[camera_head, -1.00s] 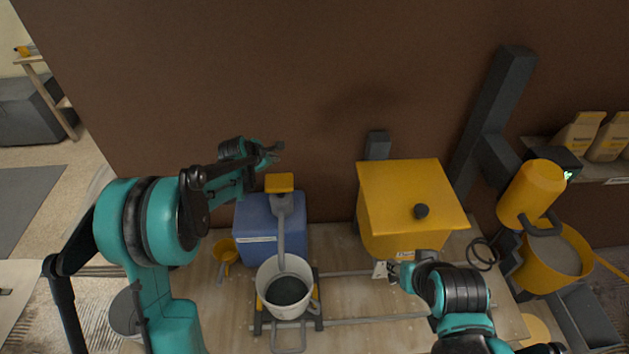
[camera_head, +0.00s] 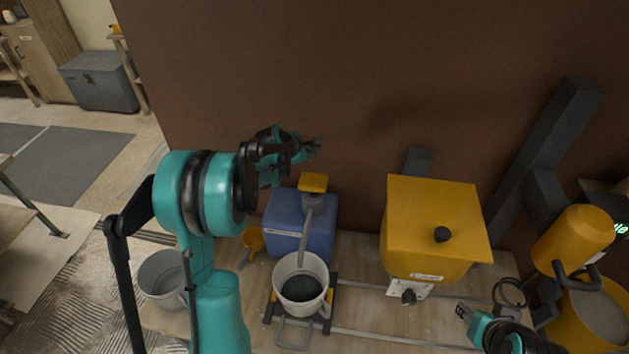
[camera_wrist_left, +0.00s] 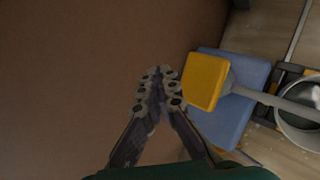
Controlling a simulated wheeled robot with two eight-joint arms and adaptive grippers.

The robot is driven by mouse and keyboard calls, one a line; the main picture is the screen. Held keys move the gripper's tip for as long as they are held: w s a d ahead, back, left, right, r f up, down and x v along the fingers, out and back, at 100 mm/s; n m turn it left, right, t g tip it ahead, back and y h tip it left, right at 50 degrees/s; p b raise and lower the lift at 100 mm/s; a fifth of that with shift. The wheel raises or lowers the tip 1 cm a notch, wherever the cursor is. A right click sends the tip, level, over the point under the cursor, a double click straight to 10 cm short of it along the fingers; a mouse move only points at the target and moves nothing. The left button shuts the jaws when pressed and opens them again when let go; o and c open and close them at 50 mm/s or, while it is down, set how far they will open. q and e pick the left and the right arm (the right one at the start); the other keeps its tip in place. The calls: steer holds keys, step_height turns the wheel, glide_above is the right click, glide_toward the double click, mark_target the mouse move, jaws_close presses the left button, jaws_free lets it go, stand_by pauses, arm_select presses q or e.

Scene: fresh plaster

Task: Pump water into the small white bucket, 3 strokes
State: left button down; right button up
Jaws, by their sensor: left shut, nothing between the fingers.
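The small white bucket (camera_head: 315,266) stands upright on a dark rail frame on the bench, with dark grey contents whose nature I cannot tell. The blue pump tank (camera_head: 285,221) stands behind it. Its yellow pump head (camera_head: 313,183) is on top, and a grey spout (camera_head: 306,238) reaches down over the bucket. My left gripper (camera_head: 317,146) is shut and empty, above and behind the pump head, apart from it. The left wrist view shows its fingertips (camera_wrist_left: 160,78) left of the yellow head (camera_wrist_left: 204,82). My right gripper (camera_head: 463,312) is over the bench at the right; its jaws are unclear.
A yellow hopper (camera_head: 437,230) with a dark knob stands right of the pump. A yellow scoop (camera_head: 252,239) lies left of the tank. A yellow mixer (camera_head: 573,236) and bucket (camera_head: 592,322) stand far right. A grey bucket (camera_head: 162,277) is at lower left. The brown wall is close behind.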

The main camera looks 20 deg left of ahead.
arm_select(q)
steer(key=b, duration=0.5)
glide_above(310, 184)
steer(key=w, duration=0.2)
steer(key=f, duration=0.7)
steer(key=shift+s+f, duration=0.15)
steer(key=shift+s, duration=0.1)
steer(key=shift+f+b, duration=0.4)
steer(key=shift+f, duration=0.3)
steer(key=shift+f, duration=0.1)
steer(key=shift+f+b, duration=0.25)
steer(key=shift+b, duration=0.15)
steer(key=shift+f+b, duration=2)
steer(key=shift+f, duration=0.4)
stand_by(1.5)
steer(key=shift+r, duration=0.15)
steer(key=shift+r+p, duration=1.75)
steer(key=shift+r, duration=0.9)
